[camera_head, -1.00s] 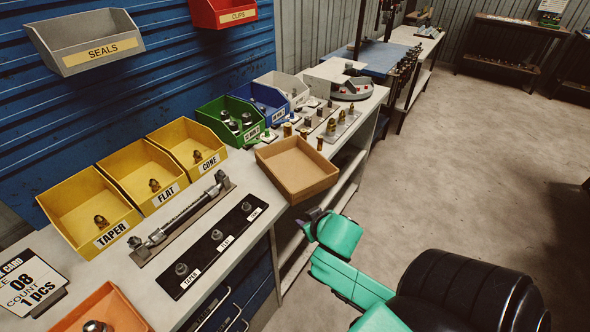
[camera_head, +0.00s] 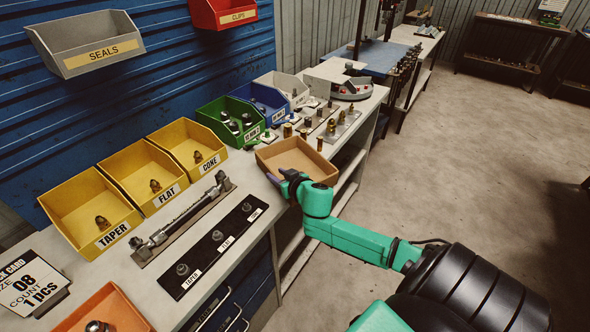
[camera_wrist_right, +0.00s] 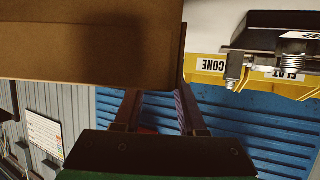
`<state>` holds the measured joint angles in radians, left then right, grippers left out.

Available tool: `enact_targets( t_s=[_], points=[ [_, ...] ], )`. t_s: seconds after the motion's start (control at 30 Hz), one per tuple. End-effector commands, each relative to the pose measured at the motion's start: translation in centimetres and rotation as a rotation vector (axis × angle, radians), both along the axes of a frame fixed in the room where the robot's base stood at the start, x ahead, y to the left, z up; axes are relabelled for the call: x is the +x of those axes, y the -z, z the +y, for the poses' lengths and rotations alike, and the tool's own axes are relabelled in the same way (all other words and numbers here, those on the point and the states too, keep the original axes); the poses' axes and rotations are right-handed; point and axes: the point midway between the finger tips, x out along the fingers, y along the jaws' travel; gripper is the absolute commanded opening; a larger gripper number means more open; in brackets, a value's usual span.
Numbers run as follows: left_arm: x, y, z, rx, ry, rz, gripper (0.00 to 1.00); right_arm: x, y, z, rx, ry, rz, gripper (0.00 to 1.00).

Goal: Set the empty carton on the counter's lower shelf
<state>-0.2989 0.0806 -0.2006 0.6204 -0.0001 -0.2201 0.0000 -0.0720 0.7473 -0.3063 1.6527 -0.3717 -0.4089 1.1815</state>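The carton (camera_head: 318,172), an open tan box that looks empty, sits at the right edge of the grey counter (camera_head: 228,178). My right gripper (camera_head: 282,178) is at its near left corner, with its wrist covering part of the near side. In the right wrist view the two fingers (camera_wrist_right: 158,108) stand apart; the right one lies beside the end of the carton wall (camera_wrist_right: 90,55), and the left one's tip meets or passes behind that wall. Contact cannot be told. The counter's lower shelf (camera_head: 346,197) shows below the counter top. My left gripper is out of view.
Yellow bins (camera_head: 90,205), a green bin (camera_head: 230,122) and a blue bin line the wall side. A hose on a plate (camera_head: 182,222) and a black fitting strip (camera_head: 212,250) lie left of the carton. Small brass fittings (camera_head: 303,134) stand close behind it. Floor at right is clear.

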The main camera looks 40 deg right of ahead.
Motion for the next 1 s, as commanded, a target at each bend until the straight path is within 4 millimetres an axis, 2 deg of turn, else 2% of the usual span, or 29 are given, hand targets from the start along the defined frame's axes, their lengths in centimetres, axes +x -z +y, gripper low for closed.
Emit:
enact_targets(
  t_s=[0.2,0.47,0.5,0.57,1.0],
  points=[
    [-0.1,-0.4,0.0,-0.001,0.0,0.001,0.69,3.3,1.3,-0.2,0.001,0.0,-0.001,0.4],
    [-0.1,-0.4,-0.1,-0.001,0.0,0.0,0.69,3.7,1.6,-0.2,0.001,-0.001,0.0,0.4],
    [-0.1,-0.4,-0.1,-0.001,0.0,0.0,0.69,3.7,1.6,-0.2,0.001,-0.001,0.0,0.25],
    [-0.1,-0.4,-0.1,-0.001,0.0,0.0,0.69,3.7,1.6,-0.2,0.001,-0.001,0.0,0.02],
    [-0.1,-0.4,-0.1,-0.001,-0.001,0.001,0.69,3.6,1.6,-0.2,0.0,-0.001,0.001,0.0]
  ],
)
